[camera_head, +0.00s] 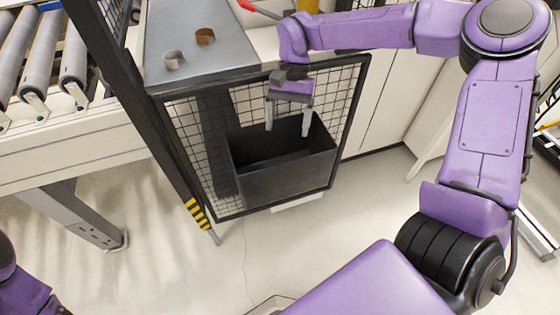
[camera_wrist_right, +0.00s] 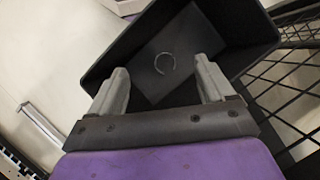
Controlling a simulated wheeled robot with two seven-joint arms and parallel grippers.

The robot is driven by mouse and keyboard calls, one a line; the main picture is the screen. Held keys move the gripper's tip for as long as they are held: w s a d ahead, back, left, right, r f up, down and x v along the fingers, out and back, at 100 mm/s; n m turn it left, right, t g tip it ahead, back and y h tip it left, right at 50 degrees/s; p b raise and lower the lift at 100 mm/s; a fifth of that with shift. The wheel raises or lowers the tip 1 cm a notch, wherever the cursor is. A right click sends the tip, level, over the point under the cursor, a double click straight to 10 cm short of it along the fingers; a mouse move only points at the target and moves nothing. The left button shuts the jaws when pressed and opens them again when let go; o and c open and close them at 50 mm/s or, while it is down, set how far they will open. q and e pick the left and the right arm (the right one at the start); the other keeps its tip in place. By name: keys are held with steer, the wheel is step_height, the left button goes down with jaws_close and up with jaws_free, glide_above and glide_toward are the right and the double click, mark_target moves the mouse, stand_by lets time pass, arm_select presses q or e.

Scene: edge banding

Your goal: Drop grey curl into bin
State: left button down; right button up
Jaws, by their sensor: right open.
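The black bin (camera_head: 283,172) stands against the mesh panel below the grey worktop; its inside wall also shows in the right wrist view (camera_wrist_right: 232,22). My right gripper (camera_head: 288,130) is above the bin's mouth, pointing down with its fingers apart and nothing between them. In the right wrist view, a thin grey curl (camera_wrist_right: 165,64) shows inside the bin, beyond the fingertips; I cannot tell whether it rests on the floor. Another greyish curl (camera_head: 174,61) and a brown curl (camera_head: 205,36) sit on the worktop. My left gripper is out of view.
The grey worktop (camera_head: 200,75) is at the upper left of the bin. A black mesh panel (camera_head: 345,88) frames the bin. A roller conveyor (camera_head: 40,55) is at the far left. A black post with yellow stripes (camera_head: 196,213) stands left of the bin. The floor in front is clear.

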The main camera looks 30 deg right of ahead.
steer(key=s+a+r, duration=0.7)
steer(key=s+r, duration=0.4)
steer(key=s, duration=0.1)
steer(key=shift+a+b, duration=0.2)
steer(key=shift+b, duration=0.2)
